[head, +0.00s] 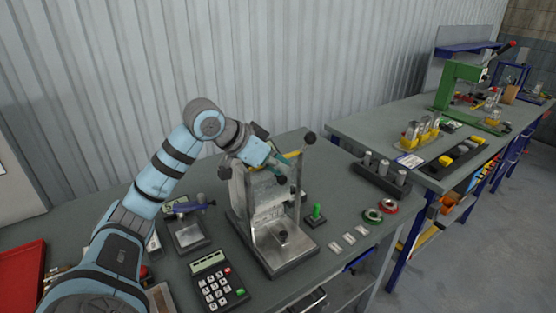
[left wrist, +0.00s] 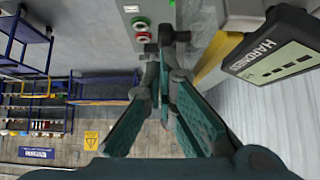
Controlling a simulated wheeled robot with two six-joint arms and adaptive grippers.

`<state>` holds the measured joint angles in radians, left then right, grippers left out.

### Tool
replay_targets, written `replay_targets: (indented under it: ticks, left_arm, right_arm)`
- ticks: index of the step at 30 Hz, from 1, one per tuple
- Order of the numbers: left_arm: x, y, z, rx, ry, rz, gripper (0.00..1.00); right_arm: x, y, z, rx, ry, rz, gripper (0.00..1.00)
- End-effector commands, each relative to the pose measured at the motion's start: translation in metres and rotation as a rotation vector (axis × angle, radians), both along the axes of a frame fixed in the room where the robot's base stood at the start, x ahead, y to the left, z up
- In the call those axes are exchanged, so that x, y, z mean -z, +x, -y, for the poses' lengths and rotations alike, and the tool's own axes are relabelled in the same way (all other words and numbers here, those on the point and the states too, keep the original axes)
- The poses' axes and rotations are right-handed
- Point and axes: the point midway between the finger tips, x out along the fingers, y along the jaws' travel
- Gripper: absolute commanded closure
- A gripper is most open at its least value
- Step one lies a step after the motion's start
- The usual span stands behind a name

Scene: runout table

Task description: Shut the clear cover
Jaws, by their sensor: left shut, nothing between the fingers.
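A bench tester with a grey metal base (head: 287,252) stands on the near table. A clear, see-through panel (head: 268,195), which looks like the cover, stands upright over the back of the base; its exact edges are hard to make out. My left gripper (head: 287,164) is at the top of the tester, its teal fingers shut and empty. I cannot tell whether it touches the cover. In the left wrist view the shut fingers (left wrist: 166,42) point toward the table, beside the tester's display labelled HARDNESS (left wrist: 275,50). The cover is not clear there. My right gripper is not in view.
A black ball knob (head: 309,138) sticks out beside my left gripper. A calculator (head: 219,280) and a small scale-like device (head: 187,234) stand left of the tester. A green-topped piece (head: 316,213), red and green rings (head: 388,206) and a black block with cylinders (head: 380,178) lie right.

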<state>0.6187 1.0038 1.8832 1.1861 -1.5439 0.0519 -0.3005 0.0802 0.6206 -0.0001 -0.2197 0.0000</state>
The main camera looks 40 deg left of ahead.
Motion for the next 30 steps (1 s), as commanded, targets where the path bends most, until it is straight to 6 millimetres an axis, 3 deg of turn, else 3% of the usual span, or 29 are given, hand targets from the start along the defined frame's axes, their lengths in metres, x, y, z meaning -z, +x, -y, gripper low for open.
replay_targets:
  ticks: [8, 11, 15, 21, 25, 30]
  left_arm:
    - [0.009, 0.000, 0.000, 0.000, 0.000, 0.000, 1.00]
    - [0.030, 0.000, 0.000, 0.000, 0.000, -0.003, 1.00]
    - [0.074, 0.000, 0.000, -0.001, -0.001, -0.004, 1.00]
    - [0.122, 0.000, 0.000, 0.000, -0.001, -0.002, 1.00]
    - [0.134, 0.000, 0.000, -0.001, 0.000, -0.001, 1.00]
    - [0.136, 0.000, 0.000, 0.000, -0.001, -0.001, 1.00]
  right_arm:
    - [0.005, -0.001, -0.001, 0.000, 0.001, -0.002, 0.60]
    - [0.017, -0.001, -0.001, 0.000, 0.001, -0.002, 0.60]
    - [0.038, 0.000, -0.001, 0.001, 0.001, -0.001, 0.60]
    - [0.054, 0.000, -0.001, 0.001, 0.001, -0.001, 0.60]
    - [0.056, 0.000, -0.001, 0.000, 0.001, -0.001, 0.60]
    - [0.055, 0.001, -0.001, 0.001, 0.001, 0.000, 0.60]
